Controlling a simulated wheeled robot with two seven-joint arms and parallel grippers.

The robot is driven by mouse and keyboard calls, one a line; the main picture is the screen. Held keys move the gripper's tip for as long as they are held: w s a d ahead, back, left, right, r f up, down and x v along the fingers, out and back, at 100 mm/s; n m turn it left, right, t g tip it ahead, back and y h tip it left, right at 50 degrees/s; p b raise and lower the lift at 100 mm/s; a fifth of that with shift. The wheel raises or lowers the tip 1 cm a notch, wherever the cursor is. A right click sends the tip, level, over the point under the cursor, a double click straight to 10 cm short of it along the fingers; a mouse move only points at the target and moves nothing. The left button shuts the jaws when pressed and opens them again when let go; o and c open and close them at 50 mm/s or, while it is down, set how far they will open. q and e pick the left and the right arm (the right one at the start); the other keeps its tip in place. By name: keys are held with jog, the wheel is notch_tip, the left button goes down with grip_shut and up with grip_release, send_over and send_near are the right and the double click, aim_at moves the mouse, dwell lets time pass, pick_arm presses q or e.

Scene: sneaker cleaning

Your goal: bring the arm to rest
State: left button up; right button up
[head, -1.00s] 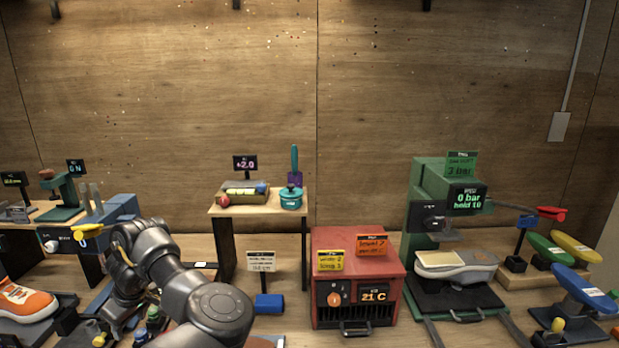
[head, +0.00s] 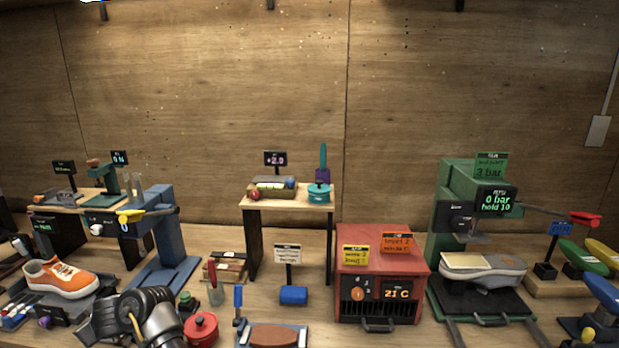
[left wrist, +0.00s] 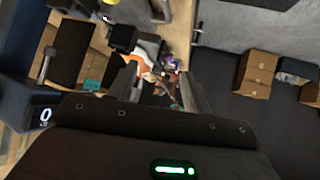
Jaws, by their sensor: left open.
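My left arm (head: 148,318) shows at the bottom left of the head view, low in front of the bench, its links dark grey. I cannot make out its fingertips there. In the left wrist view my left gripper (left wrist: 162,86) is open, with two separate fingers and nothing held between them. Beyond the fingers, an orange and white shape and other small things appear, too small to tell. My right gripper is in neither view.
An orange sneaker (head: 62,277) lies left of my arm. A blue press (head: 160,240) stands behind it, and a red pot (head: 201,328) is close on its right. A red heater box (head: 380,278) and a green press (head: 462,215) stand further right.

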pick_arm(q)
jog(key=s+d+f+m+t+h, duration=0.35)
jog(key=d+m, duration=0.25)
jog(key=d, duration=0.2)
jog(key=s+d+f+m+t+h, duration=0.2)
jog(key=s+d+f+m+h, duration=0.15)
jog(key=s+d+m, duration=0.35)
jog(key=s+d+f+m+g+h, duration=0.1)
jog(key=s+d+f+m+g, duration=0.15)
jog(key=s+d+f, duration=0.45)
jog(key=s+d+f+m+g+h, duration=0.15)
jog(key=s+d+g, duration=0.25)
jog(key=s+d, duration=0.65)
jog(key=s+a+f+g, duration=0.1)
jog(key=s+f, duration=0.2)
jog(key=f, duration=2.4)
jog(key=s+a+f+g, duration=0.1)
jog(key=s+a+f, duration=0.2)
jog(key=s+f, duration=1.2)
jog(key=shift+s+a, duration=0.15)
jog(key=shift+s, duration=0.35)
jog(key=shift+c, duration=0.2)
